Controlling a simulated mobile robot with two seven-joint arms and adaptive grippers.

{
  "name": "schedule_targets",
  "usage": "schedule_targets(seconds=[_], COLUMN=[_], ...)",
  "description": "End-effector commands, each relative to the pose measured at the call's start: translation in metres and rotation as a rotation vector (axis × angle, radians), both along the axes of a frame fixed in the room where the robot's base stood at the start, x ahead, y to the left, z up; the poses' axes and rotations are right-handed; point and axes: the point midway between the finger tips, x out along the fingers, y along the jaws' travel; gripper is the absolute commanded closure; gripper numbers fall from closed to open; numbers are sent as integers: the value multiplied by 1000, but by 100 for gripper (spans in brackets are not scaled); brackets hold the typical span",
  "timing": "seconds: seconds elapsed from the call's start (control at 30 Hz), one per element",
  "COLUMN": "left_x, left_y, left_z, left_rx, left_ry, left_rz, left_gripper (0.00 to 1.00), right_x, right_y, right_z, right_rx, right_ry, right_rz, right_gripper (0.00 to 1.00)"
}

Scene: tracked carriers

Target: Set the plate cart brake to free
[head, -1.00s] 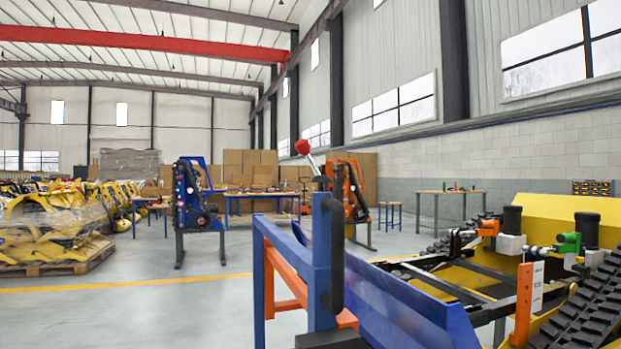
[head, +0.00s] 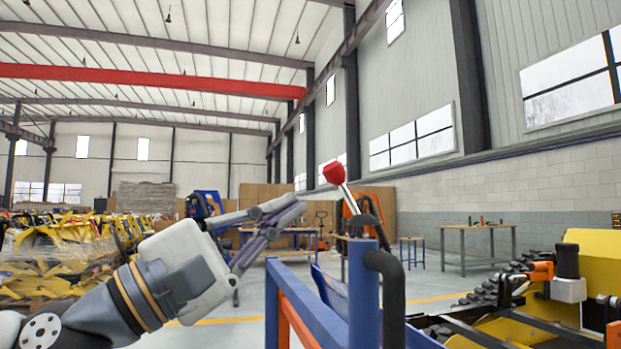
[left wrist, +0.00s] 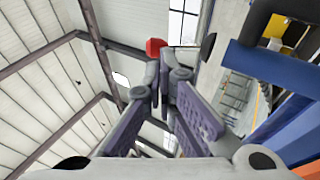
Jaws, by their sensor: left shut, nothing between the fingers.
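The brake lever, a pale rod with a red knob (head: 334,173), leans up and to the left above the blue plate cart (head: 362,295). In the left wrist view the red knob (left wrist: 155,47) shows just beyond the fingertips (left wrist: 163,70). I cannot tell whether they touch. My right gripper is not in view.
The cart's blue post and rail stand close on the right of my left arm. A yellow tracked carrier (head: 597,270) is at the right. Wrapped yellow machines (head: 50,260) stand at the left. Tables (head: 478,230) are far back.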

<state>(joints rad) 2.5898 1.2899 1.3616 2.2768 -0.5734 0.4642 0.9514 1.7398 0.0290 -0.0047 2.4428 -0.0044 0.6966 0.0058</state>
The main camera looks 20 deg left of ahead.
Motion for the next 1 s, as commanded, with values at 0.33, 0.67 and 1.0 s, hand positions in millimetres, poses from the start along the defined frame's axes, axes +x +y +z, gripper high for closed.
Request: schedule_targets(seconds=[0.33, 0.67, 1.0], left_x=[32, 35, 47], left_y=[-27, -28, -29], left_z=[24, 24, 31], left_rx=[1, 1, 45], left_ry=[-1, 1, 26], left_rz=[0, 0, 1], left_gripper=[100, 100, 100], right_x=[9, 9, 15], right_y=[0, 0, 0], right_z=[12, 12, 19], right_rx=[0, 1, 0], right_ry=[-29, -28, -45], right_rz=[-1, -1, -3], right_gripper=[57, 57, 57])
